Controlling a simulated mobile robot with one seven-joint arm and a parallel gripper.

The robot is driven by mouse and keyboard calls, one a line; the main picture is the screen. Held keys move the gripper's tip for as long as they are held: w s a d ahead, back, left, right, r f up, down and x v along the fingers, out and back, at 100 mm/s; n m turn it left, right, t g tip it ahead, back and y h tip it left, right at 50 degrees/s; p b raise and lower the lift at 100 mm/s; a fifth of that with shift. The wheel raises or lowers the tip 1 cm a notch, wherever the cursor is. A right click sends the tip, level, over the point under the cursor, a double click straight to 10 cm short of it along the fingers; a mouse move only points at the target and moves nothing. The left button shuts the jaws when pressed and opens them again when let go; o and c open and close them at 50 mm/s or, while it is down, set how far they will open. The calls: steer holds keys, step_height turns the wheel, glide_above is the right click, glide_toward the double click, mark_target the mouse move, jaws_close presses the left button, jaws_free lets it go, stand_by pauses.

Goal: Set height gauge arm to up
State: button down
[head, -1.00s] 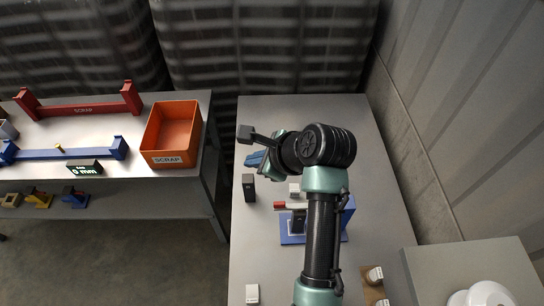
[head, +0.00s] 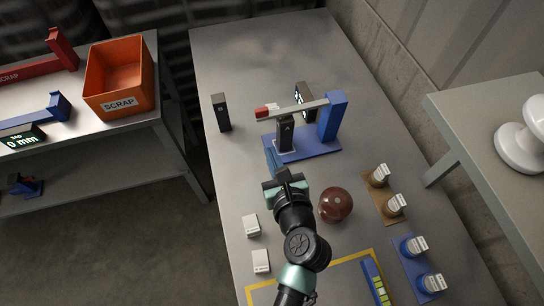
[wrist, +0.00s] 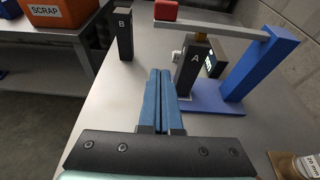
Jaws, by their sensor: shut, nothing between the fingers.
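The height gauge has a blue base and post (head: 332,118) and a grey arm (head: 300,107) with a red tip (head: 262,112). The arm reaches left from the post, roughly level, over a dark block marked A (head: 286,132). My gripper (head: 272,158) has blue fingers (wrist: 159,90), shut and empty, in front of the gauge base, lower than the arm.
A dark block B (head: 221,112) stands left of the gauge. A brown ball (head: 335,205) lies right of my gripper. White blocks (head: 251,225) are front left. Holders with capped pieces (head: 382,207) line the right. An orange scrap bin (head: 120,80) is on the left table.

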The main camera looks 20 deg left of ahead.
steer(key=w+a+r+p, duration=0.1)
steer(key=w+a+r, duration=0.1)
steer(key=w, duration=0.3)
steer(key=shift+a+p, duration=0.3)
steer(key=shift+a, duration=0.45)
